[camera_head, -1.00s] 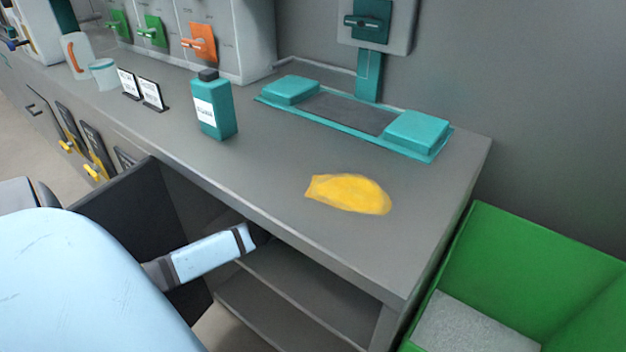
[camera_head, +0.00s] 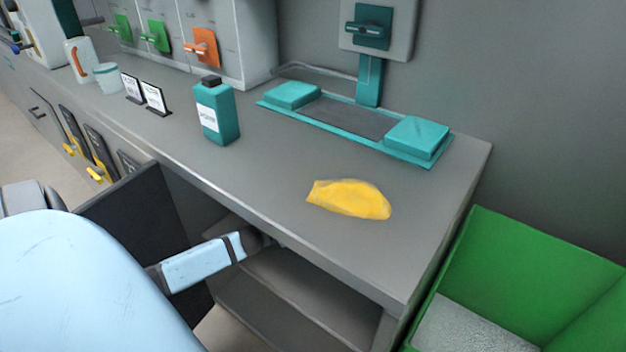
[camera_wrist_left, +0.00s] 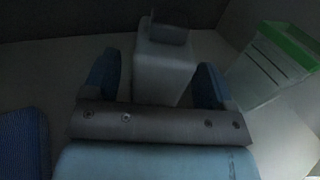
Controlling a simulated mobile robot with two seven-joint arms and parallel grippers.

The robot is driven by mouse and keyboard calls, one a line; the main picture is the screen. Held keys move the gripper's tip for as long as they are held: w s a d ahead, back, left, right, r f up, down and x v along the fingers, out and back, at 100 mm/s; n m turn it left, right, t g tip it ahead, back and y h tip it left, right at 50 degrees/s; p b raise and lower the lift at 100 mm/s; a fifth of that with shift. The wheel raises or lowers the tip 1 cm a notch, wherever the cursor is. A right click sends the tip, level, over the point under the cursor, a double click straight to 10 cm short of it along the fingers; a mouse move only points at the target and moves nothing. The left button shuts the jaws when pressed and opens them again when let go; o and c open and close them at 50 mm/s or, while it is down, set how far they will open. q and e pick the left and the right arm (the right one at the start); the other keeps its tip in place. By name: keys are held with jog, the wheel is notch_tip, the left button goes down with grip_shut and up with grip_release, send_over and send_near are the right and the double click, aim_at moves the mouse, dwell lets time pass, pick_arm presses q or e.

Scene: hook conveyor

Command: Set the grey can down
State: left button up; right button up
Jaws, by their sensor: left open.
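The grey can (camera_wrist_left: 165,78) shows in the dark left wrist view. It is a pale, box-shaped can with a darker top part, and it stands upright. My left gripper (camera_wrist_left: 158,64) has its two blue fingers apart, one on each side of the can. The can's lower part is hidden behind the gripper's crossbar. In the head view my left arm reaches into the open cabinet under the counter. The gripper and the can are hidden there. My right gripper is in neither view.
A clear container with a green lid (camera_wrist_left: 268,68) stands right of the can. The open cabinet door (camera_head: 125,215) is beside my arm. On the counter (camera_head: 270,185) are a teal bottle (camera_head: 217,118) and a yellow cloth-like piece (camera_head: 349,199). A green bin (camera_head: 520,270) stands at the right.

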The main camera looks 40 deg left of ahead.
pick_arm(q)
jog(key=p+v, duration=0.2)
jog(key=v, duration=0.7)
jog(key=shift+s+r, duration=0.1)
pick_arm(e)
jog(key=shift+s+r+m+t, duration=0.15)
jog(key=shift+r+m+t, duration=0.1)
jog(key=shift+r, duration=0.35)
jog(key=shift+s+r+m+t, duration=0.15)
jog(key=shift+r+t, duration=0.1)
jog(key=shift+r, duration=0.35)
